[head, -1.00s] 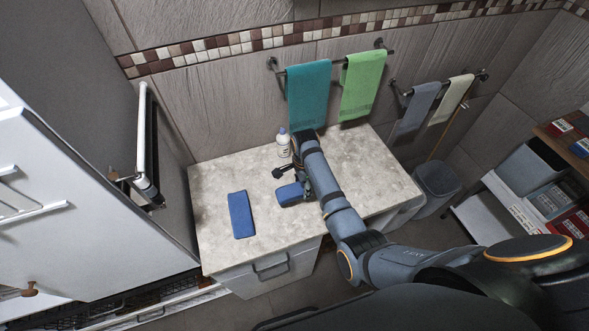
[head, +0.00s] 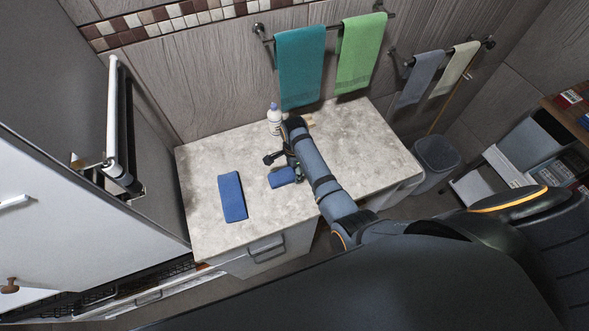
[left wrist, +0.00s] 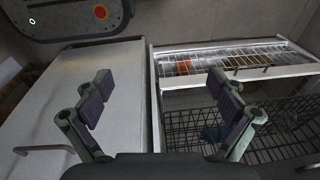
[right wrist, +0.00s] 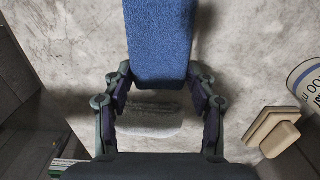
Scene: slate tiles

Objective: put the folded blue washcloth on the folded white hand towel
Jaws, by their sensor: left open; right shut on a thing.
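A folded blue cloth (right wrist: 160,40), which I take for the washcloth, is pinched at its near end between the fingers of my right gripper (right wrist: 160,88). It also shows below the gripper in the head view (head: 283,178), over the counter. A pale grey-white patch (right wrist: 148,118) lies below the fingers in the right wrist view; I cannot tell whether it is the white hand towel or shaded countertop. A second, longer blue folded piece (head: 233,197) lies flat on the counter to the left. My left gripper (left wrist: 162,100) is open and empty.
The stone-pattern counter (head: 215,160) has free room around the long blue piece. A white bottle (head: 274,118) and tan blocks (right wrist: 272,130) stand near the back. Teal (head: 300,65) and green (head: 359,50) towels hang on the wall. A wire rack (left wrist: 275,115) is before my left gripper.

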